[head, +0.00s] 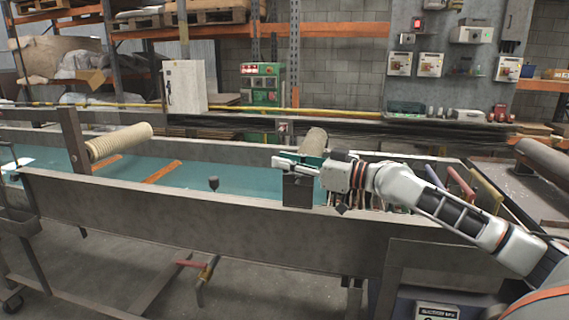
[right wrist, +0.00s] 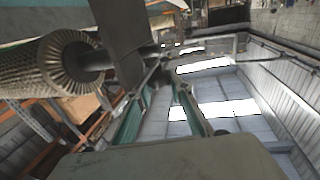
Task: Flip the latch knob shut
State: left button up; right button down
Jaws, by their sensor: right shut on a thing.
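My right gripper (head: 284,164) reaches in from the right, at the top of a grey upright bracket (head: 298,190) on the near wall of the tank. In the right wrist view its two teal-edged fingers (right wrist: 158,76) close together on a small dark part beside the bracket plate (right wrist: 118,38). This looks like the latch knob, mostly hidden by the fingers. A mesh tube (head: 315,141) sits just behind the gripper; its ribbed end and dark hub show in the right wrist view (right wrist: 70,68). My left gripper is not in view.
A long grey tank (head: 150,208) with teal liquid runs across. A second mesh tube (head: 120,142) is on a post at the left. A small dark knob (head: 213,184) stands on the near rim. Bars and coloured handles (head: 460,184) crowd the right end.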

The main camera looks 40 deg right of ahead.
jog(key=shift+f, duration=0.5)
jog(key=c, duration=1.8)
grip_release()
jog(key=shift+d, duration=0.15)
jog(key=shift+s, duration=0.1)
jog(key=shift+v, duration=5.95)
jog(key=shift+r, duration=0.1)
